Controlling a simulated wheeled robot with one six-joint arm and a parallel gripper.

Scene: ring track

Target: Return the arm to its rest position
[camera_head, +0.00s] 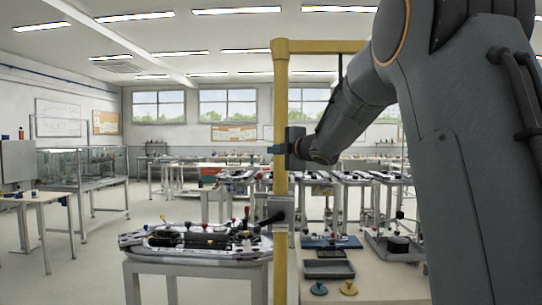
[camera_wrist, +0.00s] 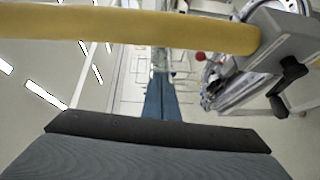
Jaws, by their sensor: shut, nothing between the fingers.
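My arm reaches from the right side of the head view toward the yellow post. My gripper (camera_head: 275,149) is at its end, level with the upper part of the post (camera_head: 281,105), and looks very close to it. I cannot tell whether they touch. In the wrist view the slim blue fingers (camera_wrist: 161,97) lie together, shut and empty. The same yellow post (camera_wrist: 130,30) crosses the top of that view, close to the camera.
A grey clamp with a black handle (camera_wrist: 277,45) sits on the post below my gripper. A table (camera_head: 195,267) carries a ring track at the left. Trays (camera_head: 329,269) and small knobs lie on the bench at right. Open floor lies at the left.

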